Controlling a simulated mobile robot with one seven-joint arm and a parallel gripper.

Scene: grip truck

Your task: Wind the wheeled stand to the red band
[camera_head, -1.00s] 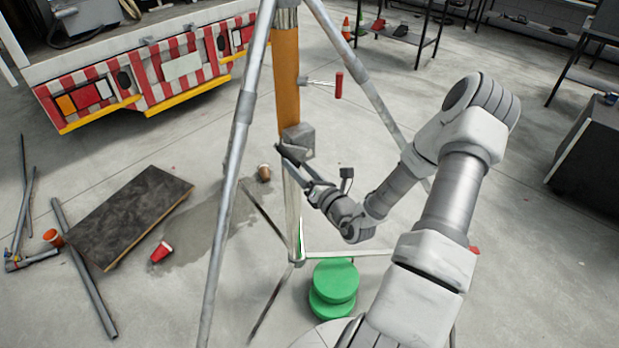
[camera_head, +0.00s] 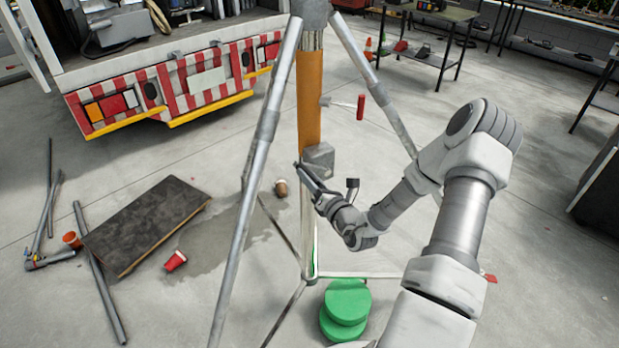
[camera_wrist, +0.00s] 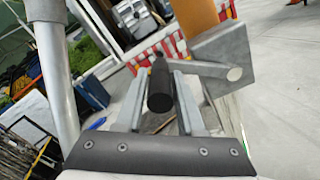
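The wheeled stand is a tripod with grey legs and an orange column (camera_head: 310,98), with a short silver section above the orange. A grey gearbox (camera_head: 319,158) sits on the column's lower part; it also shows in the wrist view (camera_wrist: 222,62). A crank arm runs from it to a black crank handle (camera_wrist: 161,88). My gripper (camera_head: 304,168) is at the gearbox. In the wrist view its fingers (camera_wrist: 162,88) lie close along both sides of the black handle and appear shut on it. I see no red band on the column.
Green round weights (camera_head: 346,303) lie at the stand's base. A dark board (camera_head: 147,225), red cups (camera_head: 175,261) and metal pipes (camera_head: 100,272) lie on the floor at left. A truck with a striped rear (camera_head: 190,84) stands behind. Floor at right is mostly clear.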

